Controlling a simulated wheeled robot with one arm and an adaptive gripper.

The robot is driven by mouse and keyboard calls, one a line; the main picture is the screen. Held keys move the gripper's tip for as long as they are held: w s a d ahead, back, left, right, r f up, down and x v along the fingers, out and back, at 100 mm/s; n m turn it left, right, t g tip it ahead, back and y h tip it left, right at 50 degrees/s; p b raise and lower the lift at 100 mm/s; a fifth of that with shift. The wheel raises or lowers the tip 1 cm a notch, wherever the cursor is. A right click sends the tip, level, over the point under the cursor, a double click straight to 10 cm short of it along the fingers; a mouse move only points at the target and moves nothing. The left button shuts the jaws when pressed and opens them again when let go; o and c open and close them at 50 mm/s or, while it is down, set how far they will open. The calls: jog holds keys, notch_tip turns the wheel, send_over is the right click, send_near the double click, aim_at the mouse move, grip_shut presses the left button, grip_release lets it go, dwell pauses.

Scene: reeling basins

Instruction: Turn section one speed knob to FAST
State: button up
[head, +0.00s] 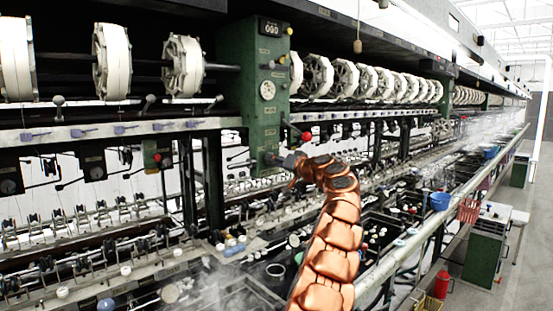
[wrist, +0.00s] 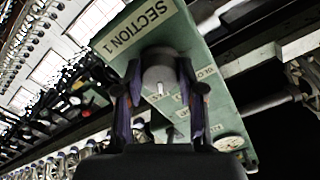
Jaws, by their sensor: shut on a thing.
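The section one speed knob (wrist: 158,72) is a round grey knob with a white pointer mark, on the green panel (wrist: 238,122) labelled SECTION 1 (wrist: 139,29). My gripper (wrist: 159,84) is shut on it, one dark finger at each side. The pointer mark is toward the lower side of the knob in the wrist view. A small label starting "SLO" (wrist: 206,73) is at the knob's right; other small labels are partly hidden and unreadable. In the head view my gripper (head: 284,160) is at the bottom of the green control column (head: 250,110); the knob is hidden there.
A red-balled lever (head: 305,136) sticks out just right of my gripper. White reels (head: 183,66) line the machine above. Basins and a long pipe rail (head: 400,255) lie below right. The aisle floor at far right is partly clear.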

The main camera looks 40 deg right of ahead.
jog(key=shift+w+a+m+p, duration=0.1)
jog(key=shift+m+p, duration=0.4)
jog(key=shift+m, duration=0.6)
jog(key=o, duration=1.1)
jog(key=shift+o, duration=0.2)
jog(key=s, duration=1.2)
